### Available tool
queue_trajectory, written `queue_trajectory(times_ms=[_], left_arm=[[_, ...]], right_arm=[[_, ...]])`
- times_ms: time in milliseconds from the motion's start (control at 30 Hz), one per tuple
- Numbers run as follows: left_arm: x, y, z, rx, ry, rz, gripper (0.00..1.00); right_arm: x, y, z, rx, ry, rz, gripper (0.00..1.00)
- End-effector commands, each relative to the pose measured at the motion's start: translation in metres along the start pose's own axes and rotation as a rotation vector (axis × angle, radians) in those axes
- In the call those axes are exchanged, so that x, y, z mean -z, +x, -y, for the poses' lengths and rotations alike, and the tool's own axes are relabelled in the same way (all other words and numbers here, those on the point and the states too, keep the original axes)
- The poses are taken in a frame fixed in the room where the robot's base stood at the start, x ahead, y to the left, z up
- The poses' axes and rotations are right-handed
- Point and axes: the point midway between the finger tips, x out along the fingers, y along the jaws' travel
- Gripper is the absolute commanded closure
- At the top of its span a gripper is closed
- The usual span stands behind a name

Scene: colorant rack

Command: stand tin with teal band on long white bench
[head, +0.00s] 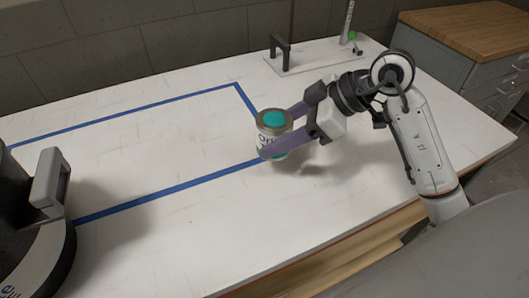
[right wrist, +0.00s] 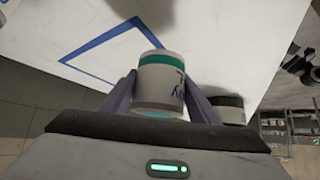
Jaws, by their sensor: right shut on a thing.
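The tin with the teal band (head: 271,131) has a teal disc on its lid and a pale label with dark lettering. My right gripper (head: 280,132) is shut on it, with one purple finger on each side. The tin is about upright at the front right corner of the blue tape outline. A shadow lies close below it on the long white bench (head: 340,190); I cannot tell whether its base touches. In the right wrist view the tin (right wrist: 160,82) sits between the fingers, its teal band showing. My left gripper is not in view.
The blue tape outline (head: 165,187) encloses bare bench. A plate with a black handle (head: 280,48) and an upright post (head: 348,22) stand at the back right. A wood-topped cabinet (head: 470,35) is beyond the bench. A dark rounded body with a grey handle (head: 48,180) fills the left edge.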

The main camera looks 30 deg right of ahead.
Motion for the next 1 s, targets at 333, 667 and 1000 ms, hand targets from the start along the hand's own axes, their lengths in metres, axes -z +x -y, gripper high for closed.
queue_trajectory(times_ms=[333,667,1000], left_arm=[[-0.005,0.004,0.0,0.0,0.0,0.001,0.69],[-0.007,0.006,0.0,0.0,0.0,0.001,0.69],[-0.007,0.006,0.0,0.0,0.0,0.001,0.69]], right_arm=[[-0.028,0.028,0.0,0.001,0.001,-0.001,0.75],[-0.048,0.049,0.0,-0.001,-0.003,-0.001,0.75],[-0.049,0.049,0.0,0.0,-0.002,0.0,0.27]])
